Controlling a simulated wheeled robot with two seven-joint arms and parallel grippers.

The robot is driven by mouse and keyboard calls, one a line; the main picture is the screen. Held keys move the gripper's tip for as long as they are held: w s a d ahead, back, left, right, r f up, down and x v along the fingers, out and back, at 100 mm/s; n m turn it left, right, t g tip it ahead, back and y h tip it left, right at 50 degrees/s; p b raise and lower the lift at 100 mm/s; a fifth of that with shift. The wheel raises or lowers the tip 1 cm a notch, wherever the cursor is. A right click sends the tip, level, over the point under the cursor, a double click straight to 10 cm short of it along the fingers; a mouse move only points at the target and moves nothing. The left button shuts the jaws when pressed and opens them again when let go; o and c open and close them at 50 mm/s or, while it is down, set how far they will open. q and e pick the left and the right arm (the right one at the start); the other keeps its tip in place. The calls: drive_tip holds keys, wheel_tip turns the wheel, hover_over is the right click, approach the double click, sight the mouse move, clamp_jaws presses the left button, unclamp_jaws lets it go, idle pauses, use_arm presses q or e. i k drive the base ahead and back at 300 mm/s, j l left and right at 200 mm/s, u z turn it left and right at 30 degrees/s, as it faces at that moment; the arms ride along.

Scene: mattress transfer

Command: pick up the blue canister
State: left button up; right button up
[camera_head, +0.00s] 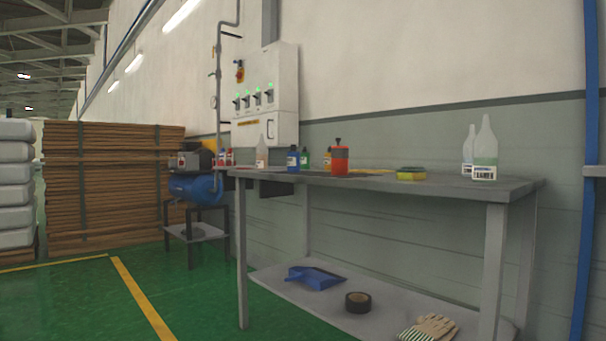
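A small blue bottle-like canister (293,161) with a dark top and a pale label stands upright on the grey workbench (390,183), toward its far left part. A green bottle (305,159) stands just right of it. A clear bottle with an orange-brown lower part (262,154) stands to its left. Neither of my grippers is in view.
An orange-red can (340,160), sponges (411,173) and white bottles (485,147) stand along the bench. A lower shelf holds a blue dustpan (314,277), black tape (358,302) and gloves (430,327). A blue compressor (196,188) stands left. Green floor is clear at front left.

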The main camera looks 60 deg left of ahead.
sight(293, 158)
drive_tip(key=u, duration=2.15)
